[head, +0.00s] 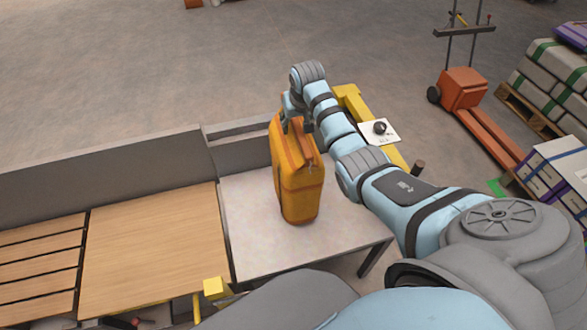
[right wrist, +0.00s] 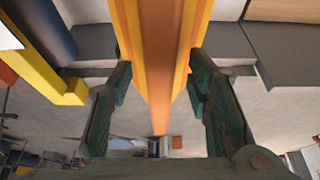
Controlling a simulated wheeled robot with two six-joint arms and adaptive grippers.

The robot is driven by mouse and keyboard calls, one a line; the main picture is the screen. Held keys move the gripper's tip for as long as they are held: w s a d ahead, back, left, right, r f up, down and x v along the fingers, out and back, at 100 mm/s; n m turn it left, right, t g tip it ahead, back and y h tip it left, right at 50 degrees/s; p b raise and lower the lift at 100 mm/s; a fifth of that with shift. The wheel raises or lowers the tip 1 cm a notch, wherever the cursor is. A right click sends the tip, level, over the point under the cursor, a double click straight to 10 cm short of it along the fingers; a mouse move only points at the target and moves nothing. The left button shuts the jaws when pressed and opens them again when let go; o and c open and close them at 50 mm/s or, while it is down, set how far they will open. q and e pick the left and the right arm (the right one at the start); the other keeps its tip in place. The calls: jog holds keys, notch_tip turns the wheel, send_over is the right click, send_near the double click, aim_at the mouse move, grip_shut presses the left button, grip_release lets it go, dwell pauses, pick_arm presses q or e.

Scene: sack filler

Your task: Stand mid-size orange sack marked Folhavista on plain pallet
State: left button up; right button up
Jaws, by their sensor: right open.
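An orange sack (head: 299,190) stands upright on a pale table top (head: 248,205) in the head view. No marking can be read on it. My right gripper (head: 292,113) is at the sack's top, on its far side. In the right wrist view the open fingers (right wrist: 159,85) stand on either side of the orange sack (right wrist: 158,45), with a gap visible at the lower part. My left gripper is not in view. Left of the table are a plain wooden board (head: 155,250) and a slatted wooden surface (head: 38,262); I cannot tell which is the plain pallet.
A grey low wall (head: 110,178) runs behind the wooden surfaces. A yellow frame with a white control panel (head: 378,132) stands beside the table. An orange pallet jack (head: 463,90) and stacked sacks on a pallet (head: 545,90) are at the right. Open floor lies beyond.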

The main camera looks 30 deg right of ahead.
jog(key=shift+s+f, duration=0.15)
dwell(0.4)
jog(key=shift+a, duration=0.1)
grip_shut()
